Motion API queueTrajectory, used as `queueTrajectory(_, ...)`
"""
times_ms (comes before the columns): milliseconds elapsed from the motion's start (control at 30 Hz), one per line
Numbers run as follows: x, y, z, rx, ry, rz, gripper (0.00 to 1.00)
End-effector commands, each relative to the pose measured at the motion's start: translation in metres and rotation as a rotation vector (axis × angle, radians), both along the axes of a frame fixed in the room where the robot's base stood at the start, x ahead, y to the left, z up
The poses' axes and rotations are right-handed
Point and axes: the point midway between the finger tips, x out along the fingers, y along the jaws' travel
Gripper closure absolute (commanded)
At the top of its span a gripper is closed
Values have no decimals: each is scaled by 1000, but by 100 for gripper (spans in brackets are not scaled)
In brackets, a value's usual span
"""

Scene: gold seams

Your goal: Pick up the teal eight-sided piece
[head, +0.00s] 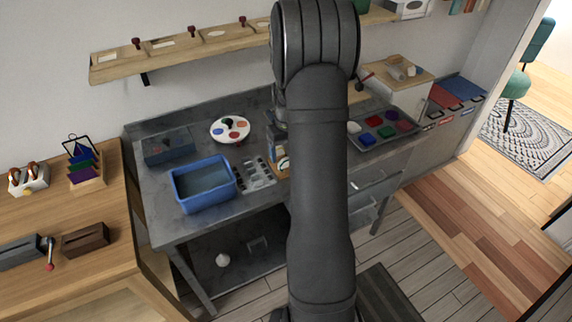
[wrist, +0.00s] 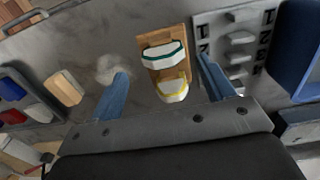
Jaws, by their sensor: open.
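In the wrist view a pale piece with a teal edge and angled corners (wrist: 163,55) lies on a small wooden board (wrist: 155,36). A pale piece with a yellow edge (wrist: 173,86) lies on the same board, nearer my gripper. My gripper (wrist: 163,66) is open, its two blue fingers apart on either side of the board, with nothing held between them. I cannot tell the height of the fingertips above the pieces. In the head view my arm hides the gripper and most of the board.
A grey slotted rack (wrist: 238,40) stands right of the board, and a blue tub (head: 205,190) is beyond it. A wooden block (wrist: 66,88) lies left of the fingers. A tray of coloured pieces (head: 385,130) and a round white palette (head: 230,129) are on the grey bench (head: 160,212).

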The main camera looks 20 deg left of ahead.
Motion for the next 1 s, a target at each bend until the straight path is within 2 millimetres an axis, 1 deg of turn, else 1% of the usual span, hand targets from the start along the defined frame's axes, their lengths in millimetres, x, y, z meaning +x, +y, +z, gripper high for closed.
queueTrajectory(200,-8,1,-31,-1,4,1,25)
queueTrajectory(333,-7,1,-46,-1,4,0,25)
queueTrajectory(433,-7,1,-50,-1,2,0,25)
queueTrajectory(633,-7,1,-50,0,1,0,25)
queueTrajectory(767,-7,1,-50,0,1,0,51)
queueTrajectory(800,-7,1,-50,0,1,0,59)
queueTrajectory(900,-7,1,-50,0,1,0,76)
queueTrajectory(1000,-6,1,-49,1,1,0,76)
